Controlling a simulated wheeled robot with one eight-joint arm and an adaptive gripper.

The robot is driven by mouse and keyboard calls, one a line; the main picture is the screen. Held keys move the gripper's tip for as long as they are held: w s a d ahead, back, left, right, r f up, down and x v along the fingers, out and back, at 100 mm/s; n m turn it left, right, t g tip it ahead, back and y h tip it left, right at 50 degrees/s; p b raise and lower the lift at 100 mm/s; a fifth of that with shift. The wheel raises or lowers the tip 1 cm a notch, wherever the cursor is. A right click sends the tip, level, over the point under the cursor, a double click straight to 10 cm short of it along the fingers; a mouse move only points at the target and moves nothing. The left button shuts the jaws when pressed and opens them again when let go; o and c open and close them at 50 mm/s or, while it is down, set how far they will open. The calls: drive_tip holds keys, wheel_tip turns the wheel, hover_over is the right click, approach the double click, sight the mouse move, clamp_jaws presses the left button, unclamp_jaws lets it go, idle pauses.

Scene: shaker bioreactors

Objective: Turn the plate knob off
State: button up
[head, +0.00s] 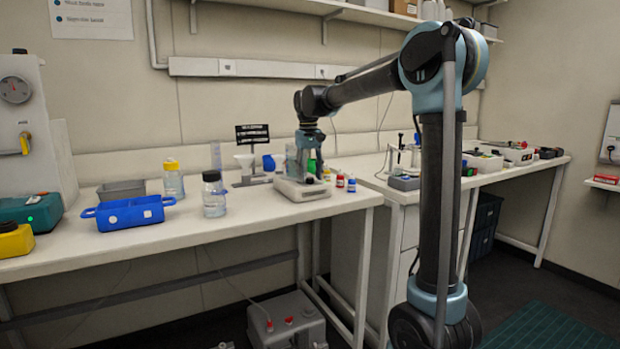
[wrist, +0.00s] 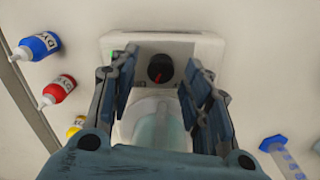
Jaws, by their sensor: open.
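The white plate (head: 303,194) stands on the bench, and its white housing (wrist: 205,48) fills the upper middle of the wrist view. In the head view my gripper (head: 308,155) points down over the plate. A clear vessel with pale blue liquid (wrist: 157,128) sits on the plate, partly hidden by my gripper.
Small dye bottles, blue (wrist: 38,45), red (wrist: 58,90) and yellow (wrist: 76,125), stand beside the plate. A blue-based cylinder (wrist: 275,145) is on its other side. A capped bottle (head: 214,195) and blue tray (head: 130,213) stand to the left on the bench.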

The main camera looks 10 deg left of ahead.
drive_tip(key=shift+f, duration=0.45)
clamp_jaws()
drive_tip(key=shift+n, duration=2.9)
